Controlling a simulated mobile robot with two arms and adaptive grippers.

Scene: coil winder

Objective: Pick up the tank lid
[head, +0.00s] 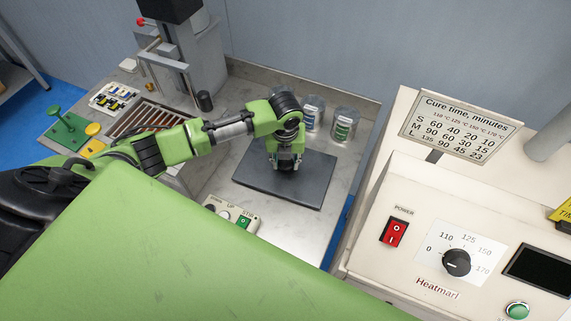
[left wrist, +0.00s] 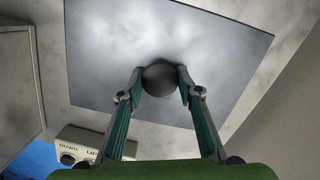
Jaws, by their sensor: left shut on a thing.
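The tank lid (head: 311,183) is a flat dark grey square plate on the steel worktop area in the middle of the head view. In the left wrist view the lid (left wrist: 120,50) fills the upper middle, with a round dark knob (left wrist: 160,79) on it. My left gripper (head: 286,167) is over the lid, pointing down. In the left wrist view its two fingers (left wrist: 160,84) are shut on the knob from both sides. I cannot tell whether the lid is raised. Whatever is under it is hidden. My right gripper is not in view.
Clear jars (head: 343,126) stand behind the lid. A control box (head: 232,213) with UP and DOWN labels stands in front. A cream heater unit (head: 400,262) is at the right, and a grey press (head: 185,60) at the back left. Bare steel shows right of the lid.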

